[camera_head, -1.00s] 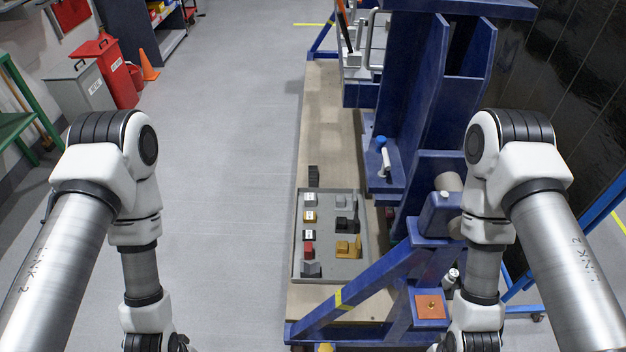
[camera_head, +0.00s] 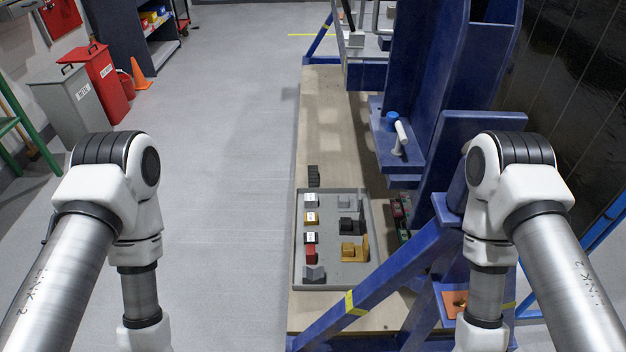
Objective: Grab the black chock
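A grey tray (camera_head: 298,262) lies on the wooden deck and holds small blocks in two columns. A black block (camera_head: 350,226) sits in its right column, between a grey block (camera_head: 346,202) and a yellow-brown block (camera_head: 354,250). Another black, ridged piece (camera_head: 314,176) stands on the deck just beyond the tray's far left corner. I cannot tell for sure which of the two is the black chock. My two arms come in on either side of the tray, and both grippers are below the picture's lower edge.
A blue steel frame (camera_head: 425,90) rises right of the tray, and its slanted beam (camera_head: 400,270) crosses near the tray's lower right corner. Red and green pieces (camera_head: 400,218) lie between tray and frame. Open grey floor (camera_head: 220,180) is on the left.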

